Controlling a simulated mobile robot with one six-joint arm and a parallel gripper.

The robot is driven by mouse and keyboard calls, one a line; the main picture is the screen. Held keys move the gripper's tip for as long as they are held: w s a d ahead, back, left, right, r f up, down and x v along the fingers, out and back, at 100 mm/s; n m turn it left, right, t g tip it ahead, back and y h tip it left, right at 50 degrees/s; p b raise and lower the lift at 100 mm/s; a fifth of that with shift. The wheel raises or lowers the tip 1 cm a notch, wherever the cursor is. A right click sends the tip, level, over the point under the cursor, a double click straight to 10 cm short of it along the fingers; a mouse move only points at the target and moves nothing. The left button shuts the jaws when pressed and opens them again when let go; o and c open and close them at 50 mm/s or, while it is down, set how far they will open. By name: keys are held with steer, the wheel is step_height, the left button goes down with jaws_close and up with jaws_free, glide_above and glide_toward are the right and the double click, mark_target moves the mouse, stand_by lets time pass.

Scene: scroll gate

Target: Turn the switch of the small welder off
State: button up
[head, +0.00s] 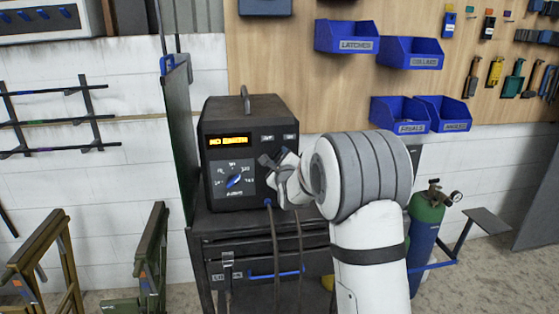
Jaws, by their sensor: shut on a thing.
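The small welder (222,117) is a black box with a top handle, standing on a dark cart. Its display (229,141) is lit yellow. Below it is a round dial (233,180) with a blue knob, apart from my gripper. Two small labels sit at the upper right of the front panel; their text is too small to read surely. My gripper (267,166) is against the right part of the panel, just below these labels. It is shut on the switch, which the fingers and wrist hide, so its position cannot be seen.
The cart (250,229) has a drawer with a blue handle, and cables hang down its front. A dark screen (180,150) stands close at the left. A green and blue gas cylinder (425,235) is at the right. Blue bins (346,37) hang on the wall above.

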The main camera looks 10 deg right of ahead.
steer(key=shift+f, duration=0.15)
steer(key=shift+f+n+b, duration=0.15)
steer(key=shift+n+b, duration=3.8)
steer(key=shift+b, duration=1)
steer(key=shift+f+n+b, duration=0.1)
steer(key=shift+n+b, duration=3.85)
steer(key=shift+b, duration=0.95)
steer(key=o, duration=1)
steer(key=shift+s, duration=0.1)
steer(key=s, duration=0.7)
steer(key=shift+s+b, duration=0.3)
steer(key=shift+s, duration=0.05)
